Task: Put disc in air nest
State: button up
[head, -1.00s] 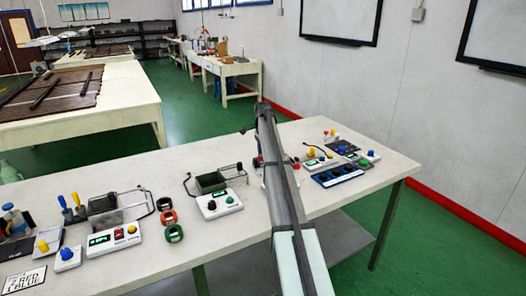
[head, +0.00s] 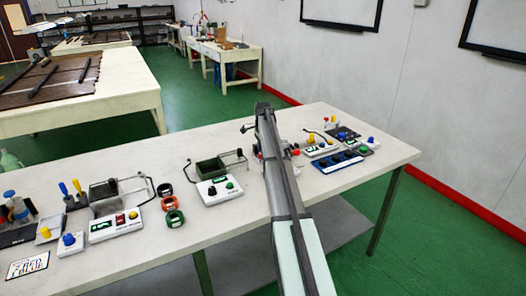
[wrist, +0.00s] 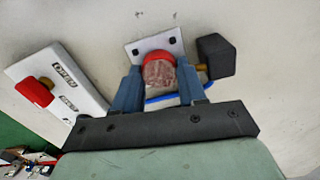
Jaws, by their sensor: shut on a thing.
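In the wrist view, my gripper (wrist: 160,82) is shut on a short round piece with a mottled pinkish-brown face (wrist: 158,73), apparently the disc. A red rounded part (wrist: 157,56) shows just behind it. Beyond stands a pale plate (wrist: 140,51) with dark screws, a brass fitting (wrist: 201,68), a black block (wrist: 215,57) and a blue hose (wrist: 163,98), apparently the air nest. I cannot tell whether the disc touches it. In the head view my arm hides the gripper and disc.
A white box (wrist: 85,85) with a red knob (wrist: 36,91) and an OPEN label lies left of the gripper. On the white table (head: 130,170) are a green tray device (head: 209,168), several rings (head: 170,202) and a blue rack (head: 337,161) right of my arm.

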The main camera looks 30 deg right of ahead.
jog(key=shift+f, duration=0.25)
dwell(0.7)
jog(key=o, duration=1.1)
jog(key=shift+r, duration=0.1)
jog(key=shift+r, duration=3.35)
